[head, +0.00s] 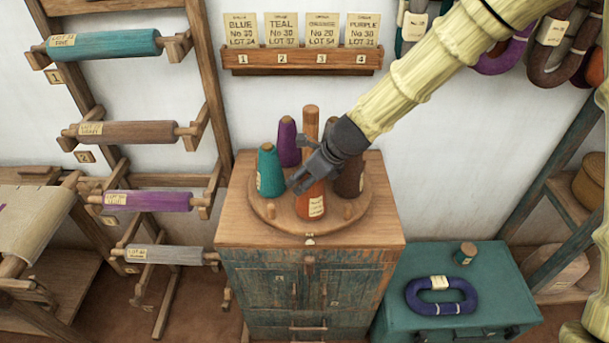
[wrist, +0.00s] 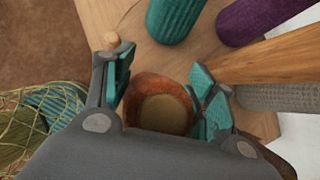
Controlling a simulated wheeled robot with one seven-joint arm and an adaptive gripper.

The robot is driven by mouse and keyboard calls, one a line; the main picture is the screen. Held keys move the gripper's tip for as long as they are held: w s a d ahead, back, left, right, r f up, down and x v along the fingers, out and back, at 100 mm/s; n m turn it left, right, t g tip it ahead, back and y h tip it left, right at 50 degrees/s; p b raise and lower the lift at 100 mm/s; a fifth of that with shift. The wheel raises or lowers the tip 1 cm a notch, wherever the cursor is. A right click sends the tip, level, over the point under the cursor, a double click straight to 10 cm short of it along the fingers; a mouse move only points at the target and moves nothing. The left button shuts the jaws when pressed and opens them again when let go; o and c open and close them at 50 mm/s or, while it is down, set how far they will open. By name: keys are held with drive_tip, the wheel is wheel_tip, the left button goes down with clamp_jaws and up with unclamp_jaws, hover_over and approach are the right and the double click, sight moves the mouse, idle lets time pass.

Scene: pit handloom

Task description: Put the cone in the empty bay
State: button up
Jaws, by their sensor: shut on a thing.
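My gripper (head: 308,182) is shut on a rust-orange cone (head: 311,204) with a pale label, at the front of a round wooden turntable (head: 280,222). In the wrist view the teal-padded fingers (wrist: 160,90) flank the cone's round end (wrist: 162,112). I cannot tell whether the cone touches the turntable. A teal cone (head: 270,172) stands at left, a purple cone (head: 288,143) behind it and a dark brown cone (head: 349,177) at right. The teal cone (wrist: 175,16) and purple cone (wrist: 255,18) show in the wrist view too. My gripper partly hides the turntable's middle.
A wooden post (head: 311,118) rises from the turntable. A small bare peg (head: 350,210) stands at front right. Label cards stand in a wall rack (head: 300,60). A teal chest (head: 430,265) at right bears a blue hank (head: 441,297) and a small spool (head: 465,253).

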drive_tip(key=shift+f, duration=0.15)
drive_tip(key=o, duration=1.5)
drive_tip(key=b+v, duration=0.1)
drive_tip(key=v, duration=1.1)
drive_tip(key=shift+b, duration=0.4)
